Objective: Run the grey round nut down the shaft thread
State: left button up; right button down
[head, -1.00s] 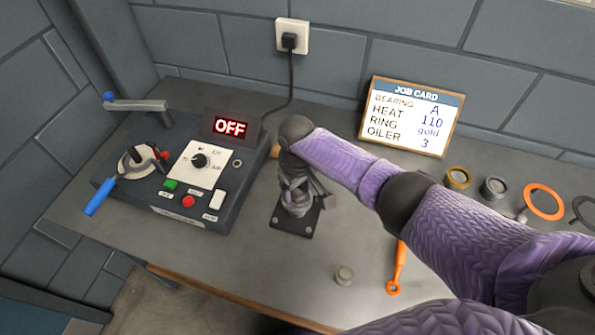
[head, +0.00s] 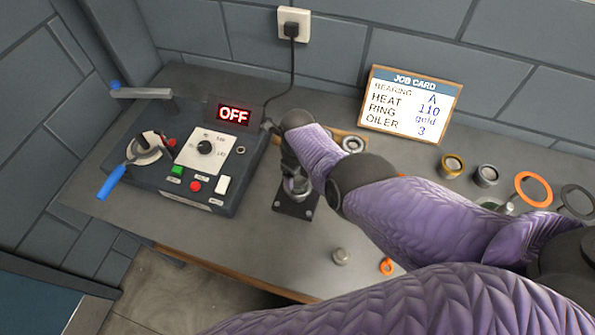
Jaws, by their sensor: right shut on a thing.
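A shaft stand with a square black base plate (head: 296,208) stands upright on the bench, left of centre. Grey metal of the shaft assembly (head: 298,188) shows just above the plate. My right gripper (head: 292,174) points down over the top of this shaft, and its jaws are shut. What it holds is at the shaft's top, where the grey round nut would sit; the nut itself and the thread are hidden behind the gripper and wrist. I cannot see how far down the thread it is. My left gripper is out of view.
A control box (head: 205,160) reading OFF stands left of the shaft. A bearing (head: 352,144) lies behind my arm. A small grey cylinder (head: 341,257) and an orange tool (head: 387,267) lie in front. Gold (head: 453,165) and orange (head: 533,190) rings lie right. A job card (head: 411,104) stands behind.

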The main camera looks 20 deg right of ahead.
jog(key=m, duration=0.4)
jog(key=shift+w, duration=0.1)
jog(key=m+b, duration=0.1)
jog(key=b, duration=0.1)
jog(key=f+m+b, duration=0.1)
jog(key=m+b, duration=0.1)
jog(key=shift+a, duration=0.1)
jog(key=shift+r, duration=0.4)
grip_release()
jog(key=shift+r, duration=0.1)
jog(key=shift+c, duration=0.5)
